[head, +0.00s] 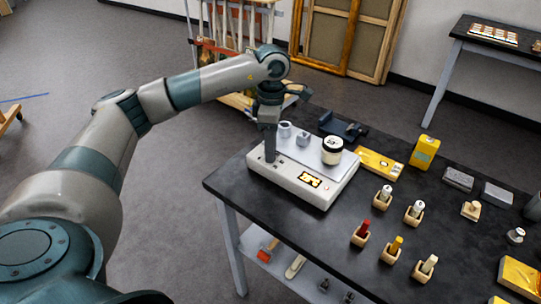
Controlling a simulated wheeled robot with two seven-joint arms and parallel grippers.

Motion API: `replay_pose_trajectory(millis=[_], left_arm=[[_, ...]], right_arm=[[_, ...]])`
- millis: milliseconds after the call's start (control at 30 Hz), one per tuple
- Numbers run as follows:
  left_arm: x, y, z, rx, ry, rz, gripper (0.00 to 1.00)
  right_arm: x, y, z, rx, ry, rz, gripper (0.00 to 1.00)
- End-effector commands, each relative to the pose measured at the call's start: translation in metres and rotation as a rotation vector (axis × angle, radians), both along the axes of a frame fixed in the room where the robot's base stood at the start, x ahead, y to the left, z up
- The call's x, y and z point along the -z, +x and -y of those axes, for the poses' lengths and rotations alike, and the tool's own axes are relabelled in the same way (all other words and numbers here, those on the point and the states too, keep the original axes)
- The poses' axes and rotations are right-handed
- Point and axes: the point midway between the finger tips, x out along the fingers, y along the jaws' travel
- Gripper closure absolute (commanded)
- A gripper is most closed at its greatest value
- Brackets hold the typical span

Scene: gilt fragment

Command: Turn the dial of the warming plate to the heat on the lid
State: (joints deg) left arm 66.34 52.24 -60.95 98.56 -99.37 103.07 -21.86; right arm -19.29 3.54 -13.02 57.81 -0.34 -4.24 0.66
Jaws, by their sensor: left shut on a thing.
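The warming plate (338,189) is a pale box with a light top, near the left end of the black table. A lit amber display (310,180) shows on its front; I cannot read its figures. My left gripper (270,156) points down at the left part of the plate's front, shut on what appears to be the dial, which the fingers hide. A white jar (331,157) with a dark-rimmed lid (333,142) stands upright on the right of the plate's top. The marking on the lid is too small to read. My right gripper is not in view.
A yellow tray (380,164) and a yellow box (424,153) stand to the right. Several bottles in wooden blocks (390,256) stand at the front right. The black table (325,228) is bare before the plate.

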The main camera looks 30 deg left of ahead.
Motion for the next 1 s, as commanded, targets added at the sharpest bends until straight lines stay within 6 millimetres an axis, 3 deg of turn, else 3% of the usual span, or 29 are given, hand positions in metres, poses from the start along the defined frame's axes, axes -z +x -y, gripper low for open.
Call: replay_pose_trajectory(millis=[167,600,1000], left_arm=[[0.001,0.002,0.000,0.124,0.000,0.008,1.00],[0.001,0.002,0.001,0.460,0.001,0.007,1.00],[-0.002,0.001,0.001,0.630,0.000,0.005,1.00]], right_arm=[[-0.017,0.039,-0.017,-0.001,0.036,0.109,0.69],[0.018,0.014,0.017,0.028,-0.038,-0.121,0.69],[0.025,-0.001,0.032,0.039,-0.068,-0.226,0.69]])
